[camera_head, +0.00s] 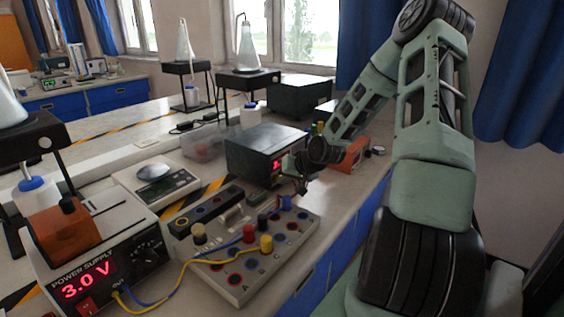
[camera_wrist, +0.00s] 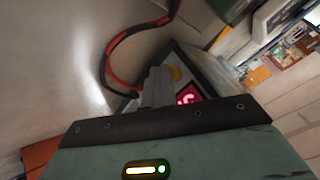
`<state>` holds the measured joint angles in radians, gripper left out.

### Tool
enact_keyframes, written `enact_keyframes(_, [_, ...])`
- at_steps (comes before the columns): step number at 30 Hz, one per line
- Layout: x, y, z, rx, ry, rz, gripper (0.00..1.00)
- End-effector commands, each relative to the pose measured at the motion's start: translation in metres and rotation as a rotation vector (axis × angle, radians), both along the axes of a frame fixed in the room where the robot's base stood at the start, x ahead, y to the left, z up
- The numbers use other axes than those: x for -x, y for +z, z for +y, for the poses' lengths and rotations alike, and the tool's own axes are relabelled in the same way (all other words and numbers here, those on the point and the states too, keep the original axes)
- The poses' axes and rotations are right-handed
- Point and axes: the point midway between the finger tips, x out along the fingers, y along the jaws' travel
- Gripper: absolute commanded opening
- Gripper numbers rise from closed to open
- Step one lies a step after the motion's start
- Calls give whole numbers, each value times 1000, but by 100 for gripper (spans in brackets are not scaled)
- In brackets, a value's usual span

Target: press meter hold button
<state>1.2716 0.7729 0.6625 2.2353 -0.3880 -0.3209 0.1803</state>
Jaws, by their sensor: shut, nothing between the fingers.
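The meter (camera_head: 262,148) is a dark box with a lit red display on its front, standing on the bench at the picture's middle. In the wrist view the meter's front (camera_wrist: 187,55) shows its red display (camera_wrist: 188,97), partly covered by my fingers.
A board with coloured sockets and plugs (camera_head: 290,238) lies in front of the meter. A power supply (camera_head: 100,262) reading 3.0 V and a scale (camera_head: 155,182) stand to the left. An orange box (camera_head: 351,155) is behind my gripper. A red and black cable (camera_wrist: 113,58) loops beside the meter.

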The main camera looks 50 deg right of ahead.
Motion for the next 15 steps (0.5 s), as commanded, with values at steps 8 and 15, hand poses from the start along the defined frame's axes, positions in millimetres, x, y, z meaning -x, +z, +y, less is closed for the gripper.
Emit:
enact_keyframes(8, [4,1,0,0,2,-1,0])
enact_keyframes(15, [13,2,-1,-1,-1,1,0])
